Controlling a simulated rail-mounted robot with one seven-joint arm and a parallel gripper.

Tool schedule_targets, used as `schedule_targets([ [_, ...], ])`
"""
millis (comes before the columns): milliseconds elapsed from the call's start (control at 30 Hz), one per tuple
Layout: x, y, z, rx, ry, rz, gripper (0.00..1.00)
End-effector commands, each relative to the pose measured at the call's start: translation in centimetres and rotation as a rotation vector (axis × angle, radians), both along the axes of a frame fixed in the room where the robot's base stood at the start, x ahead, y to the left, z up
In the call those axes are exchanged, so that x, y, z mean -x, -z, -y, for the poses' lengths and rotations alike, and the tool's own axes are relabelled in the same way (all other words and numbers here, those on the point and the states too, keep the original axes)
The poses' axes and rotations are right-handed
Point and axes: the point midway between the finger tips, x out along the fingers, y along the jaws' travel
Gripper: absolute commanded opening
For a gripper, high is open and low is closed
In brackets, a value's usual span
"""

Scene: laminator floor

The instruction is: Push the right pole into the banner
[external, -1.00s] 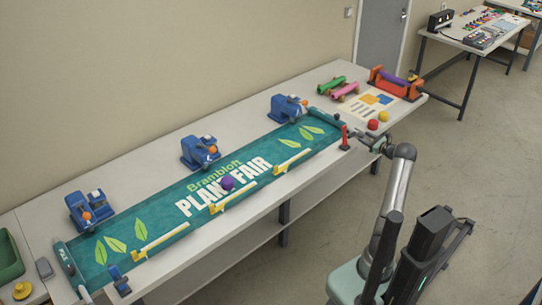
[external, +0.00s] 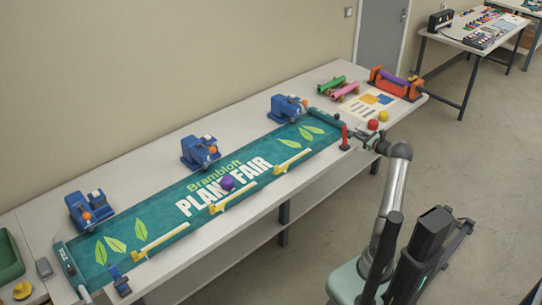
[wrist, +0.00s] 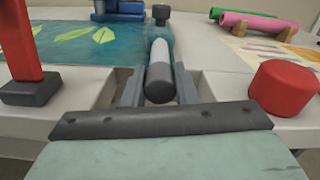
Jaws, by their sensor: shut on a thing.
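The teal banner (external: 205,198) lies flat along the table, with a teal sleeve (external: 325,116) at its right end. The right pole (wrist: 159,60) shows in the wrist view as a light grey rod with a dark end cap toward me. Its far part is inside the teal sleeve (wrist: 160,32), and a stretch near the cap is outside. My gripper (wrist: 159,88) is shut on the right pole near its capped end; it also shows in the external view (external: 356,132). The hidden part of the pole inside the sleeve cannot be seen.
A red upright stand (external: 345,139) is left of my gripper, and a red knob (wrist: 285,87) is close on its right. Blue clamps (external: 288,107) stand along the banner's far edge.

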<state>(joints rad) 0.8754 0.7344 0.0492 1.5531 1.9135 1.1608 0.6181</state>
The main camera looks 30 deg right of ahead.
Motion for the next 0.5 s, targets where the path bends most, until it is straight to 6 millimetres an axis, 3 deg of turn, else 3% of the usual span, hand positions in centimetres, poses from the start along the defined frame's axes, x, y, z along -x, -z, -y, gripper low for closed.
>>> schedule_targets([
  [200, -3.3, 0.0, -0.7, 0.001, 0.000, 0.001, 0.00],
  [467, -3.5, 0.0, -0.7, -0.001, 0.001, 0.001, 0.00],
  [500, -3.5, 0.0, -0.7, -0.001, 0.001, 0.001, 0.31],
])
